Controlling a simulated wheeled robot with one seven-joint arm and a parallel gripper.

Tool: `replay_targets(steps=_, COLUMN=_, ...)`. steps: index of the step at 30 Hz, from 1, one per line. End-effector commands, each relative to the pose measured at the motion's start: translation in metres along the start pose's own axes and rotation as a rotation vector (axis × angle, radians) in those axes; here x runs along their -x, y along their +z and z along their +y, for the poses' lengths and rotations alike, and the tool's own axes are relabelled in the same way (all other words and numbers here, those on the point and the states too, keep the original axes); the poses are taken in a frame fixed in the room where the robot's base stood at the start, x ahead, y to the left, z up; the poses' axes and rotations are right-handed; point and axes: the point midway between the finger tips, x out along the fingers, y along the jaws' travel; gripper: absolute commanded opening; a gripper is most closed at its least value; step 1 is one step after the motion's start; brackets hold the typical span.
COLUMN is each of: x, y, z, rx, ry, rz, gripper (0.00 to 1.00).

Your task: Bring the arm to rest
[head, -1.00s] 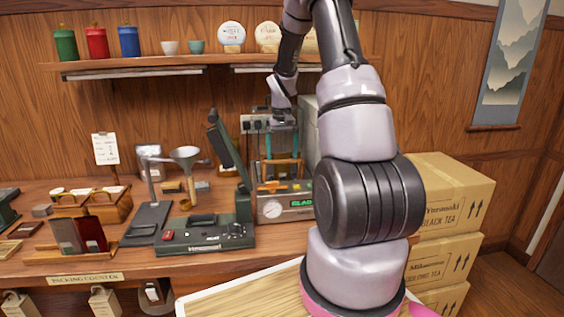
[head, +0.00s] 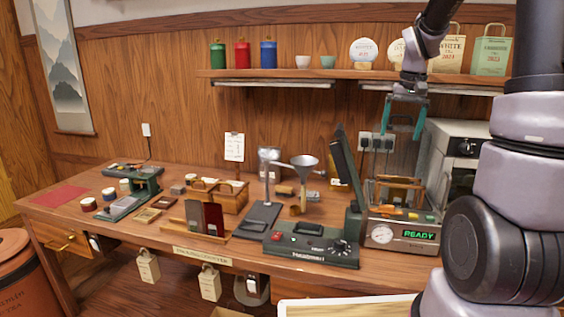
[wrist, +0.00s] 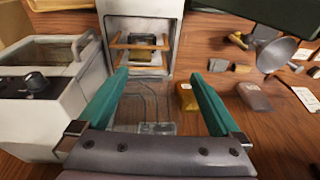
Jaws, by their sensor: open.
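My gripper (head: 404,132) has teal fingers and hangs in the air above the machine with the green READY display (head: 418,235), in front of the wall and below the shelf. It is open, with nothing between the fingers. In the wrist view my gripper (wrist: 160,76) also shows open and empty, its fingers spread over the counter. Beyond the fingertips there is a pale frame (wrist: 181,35) with wooden bars and a dark block inside. My arm comes in from the right of the head view and hides part of the counter's right end.
The packing counter (head: 150,228) holds a dark green sealer (head: 310,252) with its lid raised, a funnel stand (head: 305,165) and a card holder. A white appliance (head: 455,150) stands behind the machine. The wall shelf (head: 300,74) with tins and bags is close to my gripper.

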Motion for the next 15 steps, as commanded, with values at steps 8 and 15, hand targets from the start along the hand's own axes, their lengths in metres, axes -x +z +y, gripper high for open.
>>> replay_targets(steps=8, x=0.085, y=0.089, z=-0.028, rx=-0.026, ry=-0.106, rz=0.171, gripper=1.00)
replay_targets(steps=15, x=0.121, y=0.166, z=-0.037, rx=-0.047, ry=-0.218, rz=0.293, gripper=1.00)
